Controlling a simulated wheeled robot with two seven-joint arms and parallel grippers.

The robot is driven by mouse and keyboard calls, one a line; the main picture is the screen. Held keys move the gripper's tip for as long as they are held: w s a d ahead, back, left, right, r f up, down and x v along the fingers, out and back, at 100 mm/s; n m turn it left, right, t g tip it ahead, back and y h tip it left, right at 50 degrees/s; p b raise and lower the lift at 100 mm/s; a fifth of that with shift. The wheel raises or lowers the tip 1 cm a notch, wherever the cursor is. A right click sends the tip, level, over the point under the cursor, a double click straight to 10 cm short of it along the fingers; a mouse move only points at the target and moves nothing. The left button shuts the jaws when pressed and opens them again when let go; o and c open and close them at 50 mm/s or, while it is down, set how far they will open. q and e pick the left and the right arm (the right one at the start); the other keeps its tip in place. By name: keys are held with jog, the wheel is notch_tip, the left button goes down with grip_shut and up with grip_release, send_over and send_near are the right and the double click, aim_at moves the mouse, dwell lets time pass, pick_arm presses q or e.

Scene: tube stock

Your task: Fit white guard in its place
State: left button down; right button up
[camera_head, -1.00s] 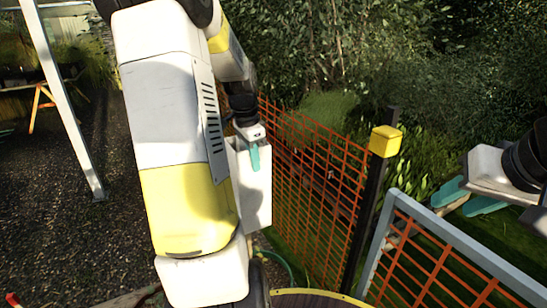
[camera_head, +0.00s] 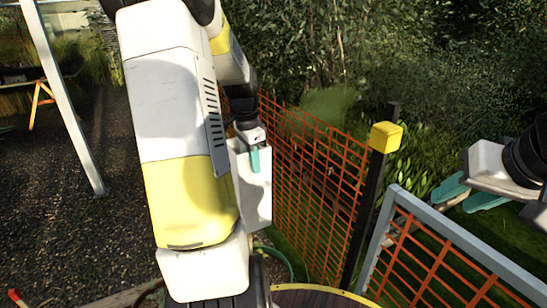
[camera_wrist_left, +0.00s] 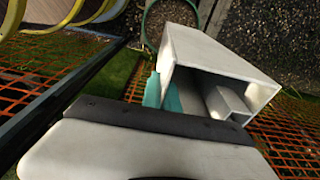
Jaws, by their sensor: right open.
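The white guard (camera_head: 258,192) is a hollow, box-like piece in front of the orange mesh fence in the head view. My left gripper (camera_head: 255,159) is at its upper edge, with a teal finger against the outside. In the left wrist view the guard (camera_wrist_left: 215,62) shows its open end, with a smaller white shape inside. The left gripper's teal fingers (camera_wrist_left: 162,93) straddle one wall, one outside and one inside. My left arm hides part of the guard in the head view. My right gripper (camera_head: 468,196) is open and empty at the right. The place for the guard cannot be made out.
An orange mesh fence (camera_head: 315,185) runs behind the guard to a dark post with a yellow cap (camera_head: 386,137). A grey-framed mesh panel (camera_head: 440,224) stands at the lower right. A round, yellow-rimmed top (camera_head: 325,291) is at the bottom, with a green hose (camera_head: 285,262) nearby.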

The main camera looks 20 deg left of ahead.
pick_arm(q)
jog(key=shift+f, duration=3.7)
send_over(258, 218)
jog(key=shift+a+f, duration=0.1)
jog(key=shift+f, duration=3.55)
jog(key=shift+f, duration=3.7)
